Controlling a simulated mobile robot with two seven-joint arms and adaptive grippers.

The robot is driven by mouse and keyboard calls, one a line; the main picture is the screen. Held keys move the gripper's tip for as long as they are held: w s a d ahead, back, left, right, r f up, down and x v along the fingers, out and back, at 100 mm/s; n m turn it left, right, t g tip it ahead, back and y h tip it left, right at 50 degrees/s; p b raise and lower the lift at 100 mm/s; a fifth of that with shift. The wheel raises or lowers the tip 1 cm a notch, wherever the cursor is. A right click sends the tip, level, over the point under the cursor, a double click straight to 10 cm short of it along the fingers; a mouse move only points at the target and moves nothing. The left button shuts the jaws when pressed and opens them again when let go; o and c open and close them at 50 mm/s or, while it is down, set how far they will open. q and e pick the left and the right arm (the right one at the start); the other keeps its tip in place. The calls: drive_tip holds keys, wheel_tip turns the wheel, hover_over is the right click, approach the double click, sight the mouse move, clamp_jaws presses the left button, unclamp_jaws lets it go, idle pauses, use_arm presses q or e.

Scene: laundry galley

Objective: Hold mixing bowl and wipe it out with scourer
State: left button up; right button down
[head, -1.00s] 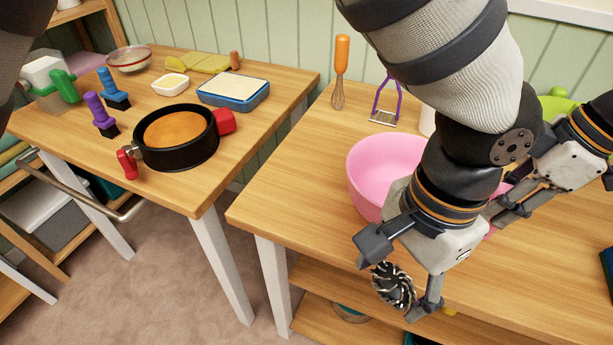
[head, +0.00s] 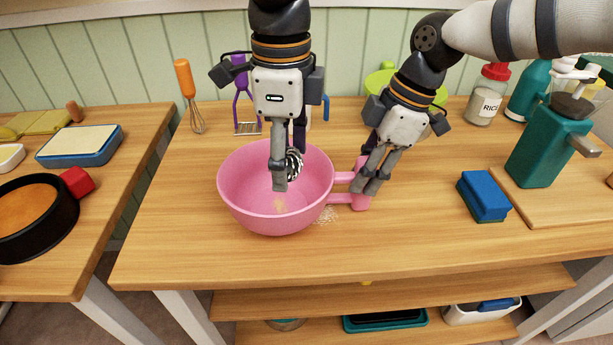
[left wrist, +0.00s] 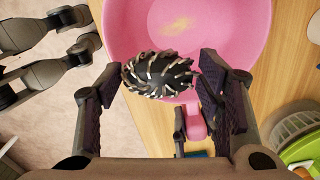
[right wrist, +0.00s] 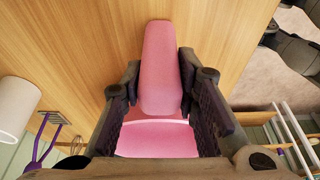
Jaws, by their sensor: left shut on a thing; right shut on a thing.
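The pink mixing bowl (head: 238,190) stands on the right-hand table in the head view, with a yellowish smear (head: 279,205) inside it. My left gripper (head: 287,172) points down over the bowl's opening, shut on the black-and-silver scourer (head: 295,163). In the left wrist view the scourer (left wrist: 158,76) sits between the fingers, with the smear (left wrist: 174,25) ahead of it. Whether the scourer touches the bowl wall I cannot tell. My right gripper (head: 371,182) is shut on the bowl's pink handle (head: 361,200); the handle (right wrist: 161,70) runs between its fingers in the right wrist view.
A whisk (head: 188,95) and a purple masher (head: 241,95) are behind the bowl. Pale crumbs (head: 327,214) lie beside it. A blue sponge (head: 484,195), a chopping board (head: 560,205) and a rice jar (head: 486,97) are to the right. The front table strip is clear.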

use_arm(q)
drive_tip(key=w+a+r+n, duration=0.2)
drive_tip(key=w, duration=0.2)
approach(279, 206)
wheel_tip(279, 206, down, 5)
drive_tip(key=shift+a+f, duration=0.1)
idle(0.4)
drive_tip(key=c, duration=0.3)
use_arm(e)
drive_tip(key=c, duration=1.8)
unclamp_jaws()
drive_tip(key=shift+c, duration=0.2)
use_arm(q)
drive_tip(key=shift+c, duration=0.2)
use_arm(e)
clamp_jaws()
drive_tip(key=shift+f, duration=0.1)
